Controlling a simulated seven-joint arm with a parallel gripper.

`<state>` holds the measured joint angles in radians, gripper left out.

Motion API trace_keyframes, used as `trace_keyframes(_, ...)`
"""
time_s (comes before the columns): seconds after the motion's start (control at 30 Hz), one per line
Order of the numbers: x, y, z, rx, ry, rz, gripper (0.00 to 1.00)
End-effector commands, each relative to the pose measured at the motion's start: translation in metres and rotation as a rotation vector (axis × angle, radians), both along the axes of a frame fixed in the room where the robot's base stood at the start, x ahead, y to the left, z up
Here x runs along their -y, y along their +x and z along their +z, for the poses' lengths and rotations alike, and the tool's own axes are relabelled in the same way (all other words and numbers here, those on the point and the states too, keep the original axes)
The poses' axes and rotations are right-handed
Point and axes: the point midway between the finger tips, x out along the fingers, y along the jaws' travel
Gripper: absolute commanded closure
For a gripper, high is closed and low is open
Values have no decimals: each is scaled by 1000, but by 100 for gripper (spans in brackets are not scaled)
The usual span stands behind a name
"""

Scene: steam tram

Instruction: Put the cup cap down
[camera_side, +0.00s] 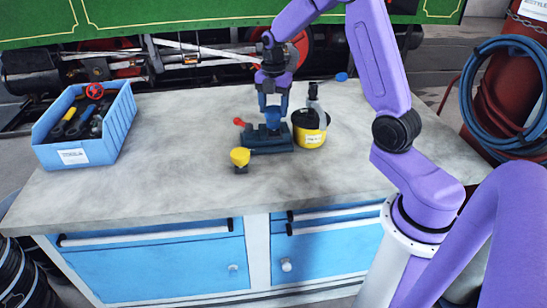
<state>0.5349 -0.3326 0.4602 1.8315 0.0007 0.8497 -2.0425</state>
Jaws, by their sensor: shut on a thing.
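My gripper (273,104) points straight down over a dark teal fixture (265,140) on the grey workbench. Its jaws are shut on a small blue piece (273,119), which looks like the cup cap. The fingers partly hide the piece. It is just above or touching the fixture; I cannot tell which. The fixture has a red knob (239,122) at its left end.
A yellow pot with a black top (311,138) stands close right of the fixture. A yellow cup-shaped piece (240,157) stands in front. A blue round piece (341,77) lies behind right. A blue tool bin (92,150) is at left. The bench front (150,195) is clear.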

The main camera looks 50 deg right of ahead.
Motion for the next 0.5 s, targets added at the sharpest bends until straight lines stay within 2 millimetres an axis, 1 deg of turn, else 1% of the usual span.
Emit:
trace_keyframes(0.03,-12,-12,2,1,0,4,73)
trace_keyframes(0.17,-37,-45,4,2,1,3,73)
trace_keyframes(0.2,-44,-56,4,2,1,3,73)
trace_keyframes(0.27,-54,-73,4,3,1,2,73)
trace_keyframes(0.4,-71,-113,2,5,1,0,73)
trace_keyframes(0.5,-79,-139,-1,5,1,0,73)
